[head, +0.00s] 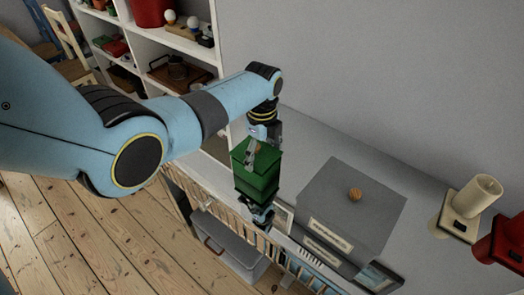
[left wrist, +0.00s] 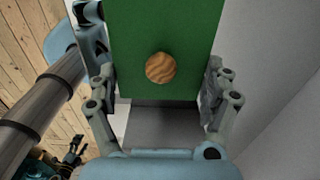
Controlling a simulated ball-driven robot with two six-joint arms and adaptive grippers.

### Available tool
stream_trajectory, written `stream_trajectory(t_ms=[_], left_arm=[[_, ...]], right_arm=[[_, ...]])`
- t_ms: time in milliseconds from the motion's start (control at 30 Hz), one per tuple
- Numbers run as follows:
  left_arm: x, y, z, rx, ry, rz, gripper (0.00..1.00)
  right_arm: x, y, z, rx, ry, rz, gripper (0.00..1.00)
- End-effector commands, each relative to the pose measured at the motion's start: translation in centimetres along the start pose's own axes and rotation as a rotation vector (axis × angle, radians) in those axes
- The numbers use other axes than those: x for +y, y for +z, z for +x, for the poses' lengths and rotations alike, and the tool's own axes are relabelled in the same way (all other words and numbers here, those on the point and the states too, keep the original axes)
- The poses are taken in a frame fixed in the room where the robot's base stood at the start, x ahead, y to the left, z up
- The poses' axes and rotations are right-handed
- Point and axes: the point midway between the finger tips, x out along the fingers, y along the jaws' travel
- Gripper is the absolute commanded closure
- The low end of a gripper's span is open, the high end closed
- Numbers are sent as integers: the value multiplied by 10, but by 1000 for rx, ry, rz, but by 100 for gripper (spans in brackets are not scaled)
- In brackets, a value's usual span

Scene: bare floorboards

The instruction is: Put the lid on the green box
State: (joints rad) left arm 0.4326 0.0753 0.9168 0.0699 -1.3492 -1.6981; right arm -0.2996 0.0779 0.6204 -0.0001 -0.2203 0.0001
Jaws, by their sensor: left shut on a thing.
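The green lid (left wrist: 190,35) fills the top of the left wrist view, with its round wooden knob (left wrist: 160,68) facing the camera. The fingers of my left gripper (left wrist: 162,95) stand at both sides of it, shut on the lid. In the head view my left gripper (head: 258,148) is at the top of the green box (head: 256,186), over the shelf's edge. The knob is hidden there, and I cannot tell whether lid and box touch. A small dark part at the lower left of the left wrist view looks like my right gripper (left wrist: 72,155); its opening is unclear.
A grey box (head: 335,215) with a wooden knob stands on the low white shelf (head: 310,150), right of the green box. A cream object (head: 470,208) and a red one (head: 505,243) are at the far right. A taller shelf (head: 200,60) stands behind. Floorboards lie at left.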

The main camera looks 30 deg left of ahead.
Motion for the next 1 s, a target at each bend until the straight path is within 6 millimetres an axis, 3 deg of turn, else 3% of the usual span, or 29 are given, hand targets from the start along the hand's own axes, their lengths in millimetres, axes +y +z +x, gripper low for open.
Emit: stream_trajectory(t_ms=[1000], left_arm=[[0,0,7,0,-1,0,42]], right_arm=[[2,1,3,-1,3,-1,29]])
